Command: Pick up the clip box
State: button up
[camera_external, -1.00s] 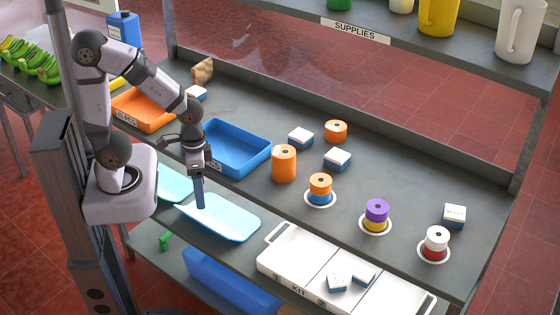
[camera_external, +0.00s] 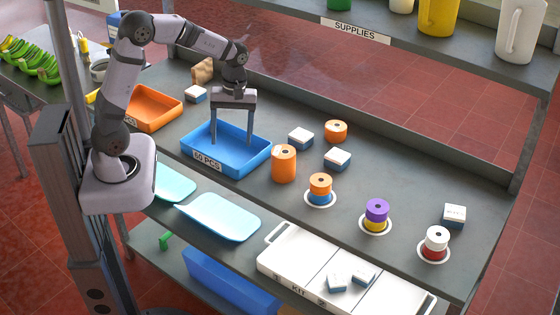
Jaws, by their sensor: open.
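Several small boxes with white tops and blue sides are in view, and I cannot read which one is the clip box. Two boxes (camera_external: 300,138) (camera_external: 337,159) stand on the bench right of the blue tray (camera_external: 193,150). One box (camera_external: 196,95) is at the back left, and another box (camera_external: 455,215) is at the far right. Two more boxes (camera_external: 337,281) (camera_external: 363,274) are on the white kit case (camera_external: 290,254). My gripper (camera_external: 232,140) is open and points down over the blue tray, its two fingers apart with nothing seen between them.
An orange tray (camera_external: 152,108) is left of the blue tray. An orange spool (camera_external: 284,163) stands close to its right, and another orange spool (camera_external: 336,131) is farther back. Stacked spools on white saucers line the right side. Light-blue trays (camera_external: 222,218) lie at the front edge.

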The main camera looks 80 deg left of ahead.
jog(key=w+a+r+n, duration=0.1)
jog(key=w+a+n, duration=0.2)
jog(key=a+n, duration=0.85)
jog(key=n+t+y+p, duration=0.1)
jog(key=n+p, duration=0.2)
jog(key=n, duration=1.4)
send_over(195, 90)
jog(key=shift+w+a+f+m, duration=0.15)
jog(key=shift+a+f+m, duration=0.1)
jog(key=shift+f, duration=1.2)
jog(key=shift+d+f+p, duration=0.2)
jog(key=shift+f+p, duration=0.45)
jog(key=shift+f, duration=0.3)
jog(key=shift+d+f+p, duration=0.15)
jog(key=shift+f+p, duration=0.45)
jog(key=shift+f, duration=1.05)
